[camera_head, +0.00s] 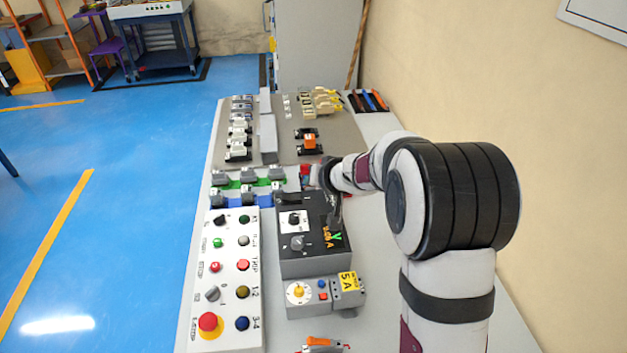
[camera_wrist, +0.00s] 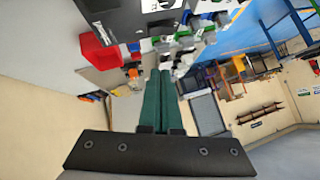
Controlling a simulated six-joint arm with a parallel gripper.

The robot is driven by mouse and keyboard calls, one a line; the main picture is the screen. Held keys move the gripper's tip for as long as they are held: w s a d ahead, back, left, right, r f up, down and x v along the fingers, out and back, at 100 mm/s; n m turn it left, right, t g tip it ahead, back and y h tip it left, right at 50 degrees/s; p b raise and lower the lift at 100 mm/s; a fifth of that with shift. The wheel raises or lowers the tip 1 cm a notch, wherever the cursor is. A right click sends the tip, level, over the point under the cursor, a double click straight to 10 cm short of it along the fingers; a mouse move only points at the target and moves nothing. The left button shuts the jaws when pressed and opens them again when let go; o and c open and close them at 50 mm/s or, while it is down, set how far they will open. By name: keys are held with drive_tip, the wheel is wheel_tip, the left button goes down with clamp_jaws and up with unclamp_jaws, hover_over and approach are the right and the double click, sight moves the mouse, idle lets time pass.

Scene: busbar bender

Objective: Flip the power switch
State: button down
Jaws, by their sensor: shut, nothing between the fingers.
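I cannot tell for sure which control is the power switch. A black unit (camera_head: 312,268) in the middle of the bench carries two dials, an upper one (camera_head: 293,220) and a lower one (camera_head: 296,243), beside coloured lettering. My gripper (camera_head: 336,215) is small and dark at the back right of this unit; whether it touches the unit is unclear. In the wrist view its two green fingers (camera_wrist: 160,74) are together with nothing between them. A dark box with a dial (camera_wrist: 120,20) shows at the top of that view, apart from the fingertips.
A grey button panel (camera_head: 228,285) with a red emergency knob (camera_head: 210,322) stands left of the black unit. A smaller grey unit (camera_head: 322,300) with a yellow knob is in front. Breakers on rails (camera_head: 248,180) lie behind. A wall (camera_head: 480,80) bounds the right side.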

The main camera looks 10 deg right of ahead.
drive_tip(key=shift+s+d+r, duration=0.15)
drive_tip(key=shift+s+r, duration=0.2)
drive_tip(key=shift+s, duration=0.05)
drive_tip(key=shift+a+r, duration=0.2)
drive_tip(key=shift+a, duration=0.4)
drive_tip(key=shift+w, duration=0.1)
hover_over(291, 197)
drive_tip(key=s+d, duration=0.1)
drive_tip(key=s, duration=0.1)
wheel_tip(291, 197, down, 6)
drive_tip(key=shift+s+d+f, duration=0.1)
drive_tip(key=shift+d+f, duration=0.05)
drive_tip(key=shift+f, duration=0.1)
drive_tip(key=f, duration=0.1)
drive_tip(key=a+f, duration=0.1)
drive_tip(key=f, duration=0.1)
drive_tip(key=shift+w+a+f, duration=0.1)
drive_tip(key=shift+w+f, duration=0.05)
drive_tip(key=shift+w, duration=0.05)
drive_tip(key=shift+a+f, duration=0.1)
drive_tip(key=shift+f, duration=0.25)
